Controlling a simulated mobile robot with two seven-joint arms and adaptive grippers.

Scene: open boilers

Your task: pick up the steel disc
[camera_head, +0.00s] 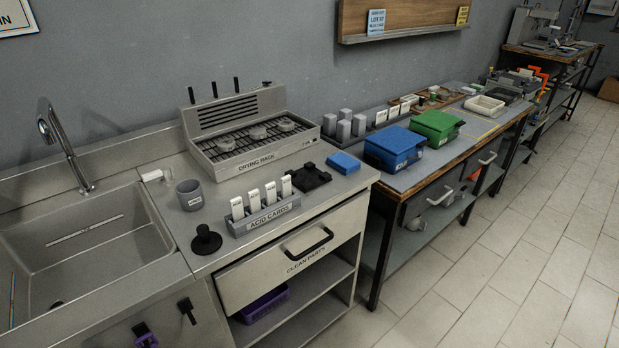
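Three small round grey pieces sit apart on the dark grate of the drying rack (262,154): a left one (225,144), a middle one (257,132) and a right one (286,124). They look like metal discs, but I cannot tell from this view which is the steel disc. The rack stands at the back of the steel counter, against the wall. Neither of my grippers shows in the head view.
In front of the rack are a grey cup (189,195), a black round-based stand (206,240), the acid cards holder (264,216), a black fixture (311,178) and a blue pad (343,163). A sink (85,250) is left; blue (394,148) and green (437,127) bins stand right.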

